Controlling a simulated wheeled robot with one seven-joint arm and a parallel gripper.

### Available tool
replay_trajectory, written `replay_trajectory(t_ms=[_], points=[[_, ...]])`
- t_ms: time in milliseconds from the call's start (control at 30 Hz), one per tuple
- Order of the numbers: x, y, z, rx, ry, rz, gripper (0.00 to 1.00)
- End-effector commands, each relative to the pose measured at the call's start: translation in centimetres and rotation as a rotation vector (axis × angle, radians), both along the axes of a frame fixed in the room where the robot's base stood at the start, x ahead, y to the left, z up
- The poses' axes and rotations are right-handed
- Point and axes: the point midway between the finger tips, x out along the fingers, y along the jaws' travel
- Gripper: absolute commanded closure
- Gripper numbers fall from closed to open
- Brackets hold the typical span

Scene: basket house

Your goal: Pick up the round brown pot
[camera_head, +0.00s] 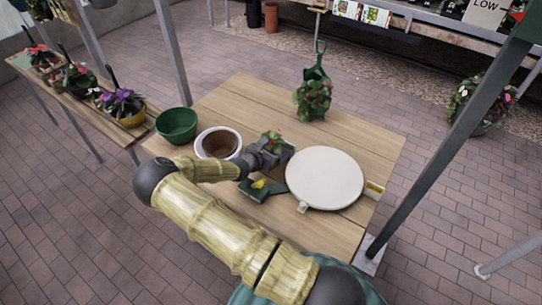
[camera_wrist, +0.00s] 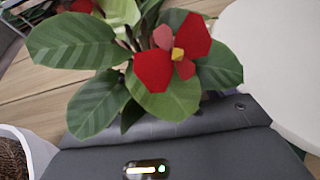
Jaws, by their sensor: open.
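A round pot (camera_head: 219,143) with a white rim and brown inside stands on the wooden table, left of my gripper (camera_head: 278,153). Part of its white rim and rough brown inside (camera_wrist: 14,160) shows at the lower left of the wrist view. My gripper is open, low over the middle of the table, pointing right, away from this pot. A leafy plant with red flowers (camera_wrist: 165,60) fills the space just beyond the gripper in the wrist view; it also shows in the head view (camera_head: 272,140). Whether the gripper touches the plant cannot be told. The plant's base is hidden.
A large white round plate-like thing (camera_head: 325,176) lies right of the gripper. A green bowl (camera_head: 176,125) stands left of the pot. A dark green object with yellow (camera_head: 258,188) lies in front. A leafy plant (camera_head: 313,98) stands at the back. A dark post (camera_head: 440,150) rises at right.

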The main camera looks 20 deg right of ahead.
Motion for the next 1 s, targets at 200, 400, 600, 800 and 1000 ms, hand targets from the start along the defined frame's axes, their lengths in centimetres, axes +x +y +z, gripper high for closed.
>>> replay_trajectory(t_ms=[200,400,600,800,1000], points=[[-0.03,0.01,0.00,0.000,0.000,0.000,0.19],[-0.03,0.01,0.01,0.000,0.000,0.000,0.31],[-0.04,0.03,0.01,0.000,0.000,0.000,0.70],[-0.02,0.02,0.04,0.000,-0.001,0.000,0.71],[-0.01,0.03,0.80,0.000,-0.002,-0.002,0.71]])
